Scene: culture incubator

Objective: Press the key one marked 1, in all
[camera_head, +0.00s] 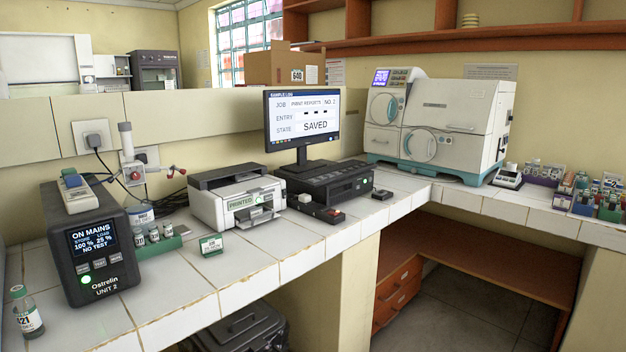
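No key with a readable 1 shows; key marks are too small to read. A small keypad (400,76) sits beside a lit blue display (382,77) on top of the large white incubator-like machine (440,125) at the back right. The monitor (302,122) reads job PRINT REPORTS NO. 2, entry three dashes, state SAVED. A black box unit (90,243) at the left reads ON MAINS and has a row of small keys (99,264) and a lit green light. Neither of my grippers is in view.
A printer (237,196) labelled PRINTED stands in the middle of the tiled counter (232,270). Small vials in a green rack (158,246), a small green-white sign (211,245) and a vial (27,311) stand near the left. Racks of bottles (612,209) stand far right.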

